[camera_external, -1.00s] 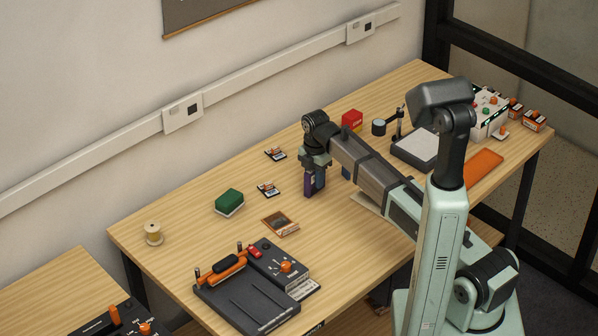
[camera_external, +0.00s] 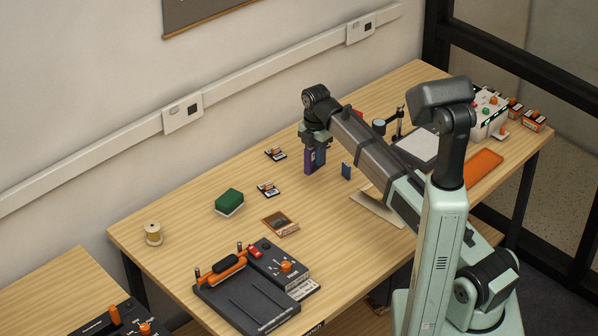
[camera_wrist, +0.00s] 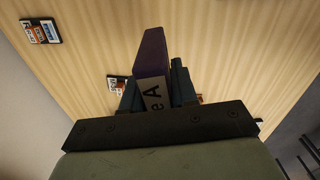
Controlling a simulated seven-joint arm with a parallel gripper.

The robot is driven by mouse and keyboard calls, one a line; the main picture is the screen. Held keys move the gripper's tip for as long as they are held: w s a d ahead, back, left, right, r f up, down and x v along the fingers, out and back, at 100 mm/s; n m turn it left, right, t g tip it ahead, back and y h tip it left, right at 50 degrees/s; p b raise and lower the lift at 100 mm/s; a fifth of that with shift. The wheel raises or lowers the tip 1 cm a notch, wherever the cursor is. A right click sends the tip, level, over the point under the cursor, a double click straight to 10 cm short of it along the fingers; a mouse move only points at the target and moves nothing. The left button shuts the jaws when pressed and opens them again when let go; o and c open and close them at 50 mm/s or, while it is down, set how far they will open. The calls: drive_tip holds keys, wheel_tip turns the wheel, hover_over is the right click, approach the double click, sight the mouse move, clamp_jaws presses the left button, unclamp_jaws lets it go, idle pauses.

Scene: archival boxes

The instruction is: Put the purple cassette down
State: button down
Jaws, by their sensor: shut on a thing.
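The purple cassette (camera_external: 309,161) is upright between the fingers of my gripper (camera_external: 315,150), over the middle of the table near the wall side. In the wrist view the purple cassette (camera_wrist: 152,52) stands out beyond my gripper (camera_wrist: 157,92), with a pale label with black letters on its near end. The dark fingers are shut on it, one on each side. I cannot tell whether its lower end touches the table.
Two small cards, one farther back (camera_external: 275,153) and one nearer (camera_external: 267,189), lie to the left, with a green box (camera_external: 229,201) beyond. The table (camera_external: 190,220) has bare wood between them.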

drive_tip(key=shift+r, duration=0.7)
drive_tip(key=shift+s+a, duration=0.15)
drive_tip(key=shift+a, duration=0.05)
drive_tip(key=s+a+n, duration=0.2)
drive_tip(key=s+a, duration=0.7)
drive_tip(key=a, duration=0.4)
drive_tip(key=s+a+n, duration=0.3)
drive_tip(key=s+a, duration=0.6)
drive_tip(key=a, duration=0.4)
drive_tip(key=a+m, duration=0.3)
drive_tip(key=a, duration=0.5)
drive_tip(key=shift+w+f+m, duration=0.15)
drive_tip(key=shift+f+m, duration=0.35)
drive_tip(key=shift+f, duration=1.15)
drive_tip(key=shift+w+f+m, duration=0.15)
drive_tip(key=shift+f+m, duration=0.35)
drive_tip(key=shift+f, duration=1.1)
drive_tip(key=shift+w+f+m, duration=0.15)
drive_tip(key=shift+f+m, duration=0.35)
drive_tip(key=shift+f, duration=1.15)
drive_tip(key=shift+f, duration=0.15)
